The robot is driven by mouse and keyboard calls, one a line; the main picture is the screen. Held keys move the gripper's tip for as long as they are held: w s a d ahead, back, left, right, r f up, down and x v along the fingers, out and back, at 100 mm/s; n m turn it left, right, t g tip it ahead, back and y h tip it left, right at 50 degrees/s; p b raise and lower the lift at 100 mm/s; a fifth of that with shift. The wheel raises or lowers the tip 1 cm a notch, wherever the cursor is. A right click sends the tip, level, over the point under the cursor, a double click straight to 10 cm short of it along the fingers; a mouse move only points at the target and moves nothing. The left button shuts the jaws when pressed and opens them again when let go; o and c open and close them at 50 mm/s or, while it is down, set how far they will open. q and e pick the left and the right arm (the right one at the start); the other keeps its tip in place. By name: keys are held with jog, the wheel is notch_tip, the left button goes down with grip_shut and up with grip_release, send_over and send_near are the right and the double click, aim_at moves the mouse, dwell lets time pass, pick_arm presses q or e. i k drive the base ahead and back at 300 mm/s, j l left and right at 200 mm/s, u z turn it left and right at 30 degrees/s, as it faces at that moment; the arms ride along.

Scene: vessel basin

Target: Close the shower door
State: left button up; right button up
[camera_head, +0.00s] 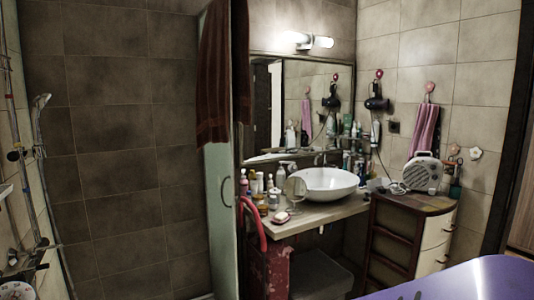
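The shower door (222,225) is a narrow-looking pale glass panel left of the middle, seen at a steep angle. A curved handle (226,190) shows on it. A dark red-brown towel (213,80) hangs over its upper part. To its left the shower stall is in open view, with dark tiled walls (120,140), a hand shower (42,100) and a hose. I cannot tell the door's exact angle. Neither of my grippers is in view.
Right of the door, a counter (305,217) carries a white basin (324,183), bottles and a small round mirror. A red curved object (253,225) hangs close to the door. A wooden cabinet (408,235) with a radio (422,172) stands further right.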

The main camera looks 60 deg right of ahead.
aim_at(221, 177)
jog(key=l+z, duration=0.1)
jog(key=z, duration=1.6)
jog(key=i+l+u, duration=0.1)
jog(key=i+l, duration=0.3)
jog(key=l, duration=0.2)
jog(key=i+l+u, duration=0.15)
jog(key=i+l, duration=0.2)
jog(key=l, duration=0.3)
jog(key=i+l+u, duration=0.25)
jog(key=l, duration=0.4)
jog(key=i+l, duration=0.25)
jog(key=l, duration=0.15)
jog(key=i+l+u, duration=0.15)
jog(key=l, duration=0.2)
